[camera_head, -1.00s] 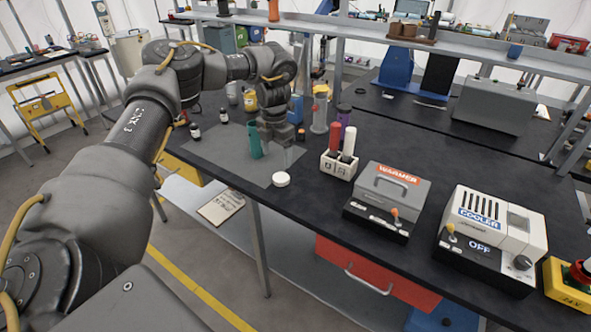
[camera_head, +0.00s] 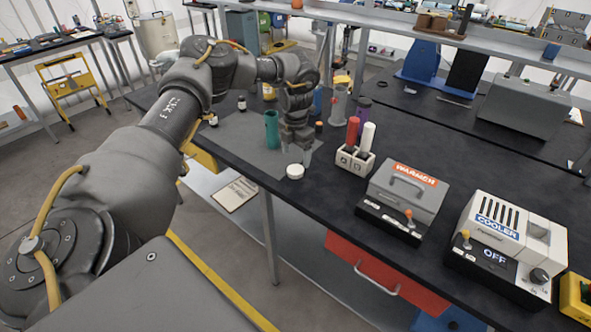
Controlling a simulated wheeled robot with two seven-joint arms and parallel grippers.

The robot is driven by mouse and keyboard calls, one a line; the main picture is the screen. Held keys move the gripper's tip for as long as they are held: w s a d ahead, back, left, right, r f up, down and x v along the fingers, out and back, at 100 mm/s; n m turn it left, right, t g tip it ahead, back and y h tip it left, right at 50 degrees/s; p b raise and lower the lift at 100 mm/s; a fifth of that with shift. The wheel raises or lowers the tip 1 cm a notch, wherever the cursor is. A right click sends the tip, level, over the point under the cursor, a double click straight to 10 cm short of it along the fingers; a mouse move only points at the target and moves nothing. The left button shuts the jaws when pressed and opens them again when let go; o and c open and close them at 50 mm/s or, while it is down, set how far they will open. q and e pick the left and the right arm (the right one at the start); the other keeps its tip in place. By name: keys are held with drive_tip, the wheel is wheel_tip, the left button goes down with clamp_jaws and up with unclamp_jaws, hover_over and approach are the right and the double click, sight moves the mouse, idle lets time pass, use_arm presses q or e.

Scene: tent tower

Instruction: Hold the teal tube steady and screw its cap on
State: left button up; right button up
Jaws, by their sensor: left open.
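The teal tube (camera_head: 271,130) stands upright on a grey mat at the near left part of the black bench. A round white cap-like disc (camera_head: 295,171) lies on the bench near the mat's front corner. My left gripper (camera_head: 298,158) points down just right of the tube and just behind the white disc. It is open, with nothing visible between its fingers. It appears apart from the tube, though contact is hard to judge at this size. My right gripper is out of view.
A white rack (camera_head: 355,160) with a red and a white tube stands right of the gripper. A warmer (camera_head: 404,195) and a cooler (camera_head: 505,240) stand further right. The bench's front edge is close to the disc.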

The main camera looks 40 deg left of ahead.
sight(295, 170)
use_arm(q)
drive_tip(key=shift+d+f, duration=0.1)
drive_tip(key=shift+s+f, duration=0.1)
drive_tip(key=shift+f, duration=0.05)
drive_tip(key=f, duration=0.1)
drive_tip(key=f+p, duration=0.1)
drive_tip(key=f, duration=0.1)
drive_tip(key=f+p, duration=0.1)
drive_tip(key=shift+s+f, duration=0.2)
drive_tip(key=shift+s, duration=0.05)
drive_tip(key=shift+f, duration=0.25)
drive_tip(key=c, duration=1)
drive_tip(key=shift+c, duration=0.2)
drive_tip(key=shift+r, duration=0.15)
